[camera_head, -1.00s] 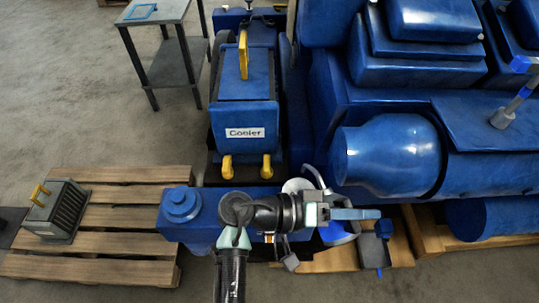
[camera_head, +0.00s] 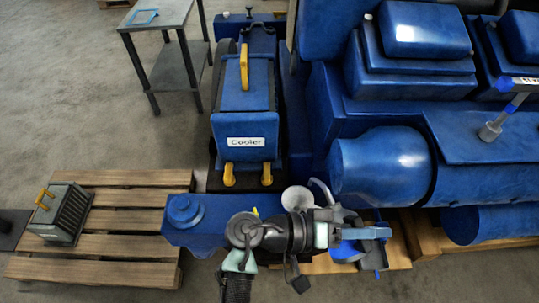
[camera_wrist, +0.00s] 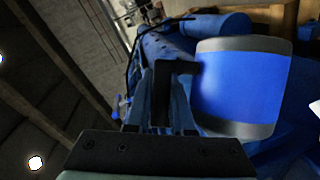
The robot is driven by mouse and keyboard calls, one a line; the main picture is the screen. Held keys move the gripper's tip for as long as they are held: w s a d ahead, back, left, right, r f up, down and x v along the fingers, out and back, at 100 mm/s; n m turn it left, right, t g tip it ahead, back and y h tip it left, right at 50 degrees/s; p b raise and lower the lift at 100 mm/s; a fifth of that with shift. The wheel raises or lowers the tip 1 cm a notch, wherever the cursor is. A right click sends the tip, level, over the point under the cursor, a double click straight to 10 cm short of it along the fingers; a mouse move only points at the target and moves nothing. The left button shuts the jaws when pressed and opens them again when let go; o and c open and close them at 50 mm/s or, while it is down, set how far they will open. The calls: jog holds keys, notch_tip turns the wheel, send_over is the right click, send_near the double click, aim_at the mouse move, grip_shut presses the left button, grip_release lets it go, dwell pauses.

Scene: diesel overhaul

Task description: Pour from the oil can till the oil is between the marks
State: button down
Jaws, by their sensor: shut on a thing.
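The oil can (camera_wrist: 242,88) is a blue cylinder with grey bands in the wrist view, lying across the picture right of the fingers. My gripper (camera_wrist: 172,95) is shut on its dark handle. In the head view my gripper (camera_head: 372,233) is at the lower middle, and the blue can (camera_head: 347,250) shows only in part below it, tilt unclear. A pale round piece, possibly a funnel (camera_head: 297,198), shows behind my wrist beside a thin curved pale part. No oil stream, oil level or marks can be made out.
A blue cooler (camera_head: 245,115) with yellow handles stands behind, and the large blue engine (camera_head: 385,165) fills the right. A blue block with a round cap (camera_head: 184,212) is left of my wrist. A wooden pallet (camera_head: 120,215) holds a small finned part (camera_head: 62,212).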

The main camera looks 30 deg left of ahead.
jog(key=s+d, duration=0.2)
jog(key=d, duration=0.1)
jog(key=s+d+p, duration=0.1)
jog(key=shift+d+r, duration=0.1)
jog(key=shift+d, duration=0.15)
